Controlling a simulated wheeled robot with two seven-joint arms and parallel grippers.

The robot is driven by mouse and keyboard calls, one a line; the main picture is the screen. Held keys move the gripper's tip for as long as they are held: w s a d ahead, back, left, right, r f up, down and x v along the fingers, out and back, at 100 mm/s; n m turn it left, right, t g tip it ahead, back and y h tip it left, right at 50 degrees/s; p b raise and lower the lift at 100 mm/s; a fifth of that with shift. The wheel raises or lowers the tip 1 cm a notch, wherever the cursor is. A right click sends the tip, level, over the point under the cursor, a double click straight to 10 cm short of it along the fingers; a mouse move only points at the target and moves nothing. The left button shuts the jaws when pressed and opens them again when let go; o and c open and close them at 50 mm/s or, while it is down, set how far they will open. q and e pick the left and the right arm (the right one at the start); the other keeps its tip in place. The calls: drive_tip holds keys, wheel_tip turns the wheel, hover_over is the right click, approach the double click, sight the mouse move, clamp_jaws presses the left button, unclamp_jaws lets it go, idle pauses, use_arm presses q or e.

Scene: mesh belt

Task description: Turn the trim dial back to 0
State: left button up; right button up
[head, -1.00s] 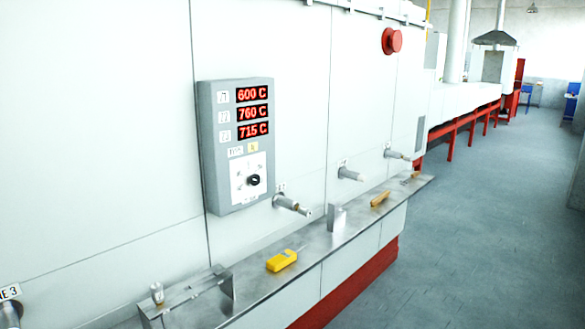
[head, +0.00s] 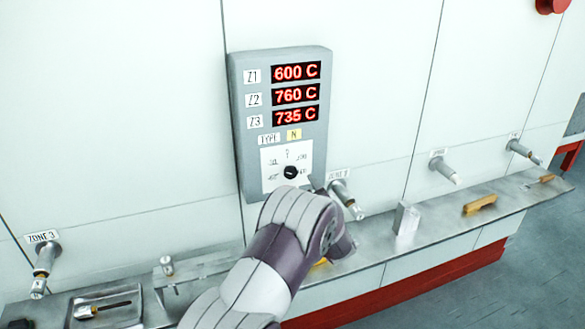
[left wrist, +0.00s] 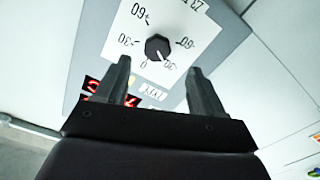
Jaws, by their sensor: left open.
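The trim dial (head: 291,172) is a black round knob on a white scale plate, low on the grey control panel (head: 238,120). The panel's red displays read Z1 600 C, Z2 760 C and Z3 735 C. In the left wrist view the knob (left wrist: 158,47) is seen upside down; its pale mark points down and slightly right, toward the mark that reads 30, beside 0. My left gripper (left wrist: 158,73) is open, its two fingers apart and empty, with the knob beyond the gap between the tips. In the head view my left arm hides most of that gripper. My right gripper is not in view.
A steel ledge (head: 380,240) runs below the panel. A labelled pipe fitting (head: 345,198) sticks out just right of the panel. A metal block (head: 406,219) and a yellow-handled brush (head: 480,204) rest on the ledge. A yellow device is mostly hidden behind my arm.

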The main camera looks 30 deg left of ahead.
sight(292, 175)
use_arm(q)
drive_tip(key=p+x, duration=0.1)
drive_tip(key=x, duration=0.5)
drive_tip(key=shift+w+d+p, duration=0.1)
drive_tip(key=shift+w+p, duration=0.3)
drive_tip(key=shift+a, duration=0.3)
drive_tip(key=shift+f, duration=0.1)
drive_tip(key=c, duration=1.1)
drive_tip(key=shift+o, duration=0.2)
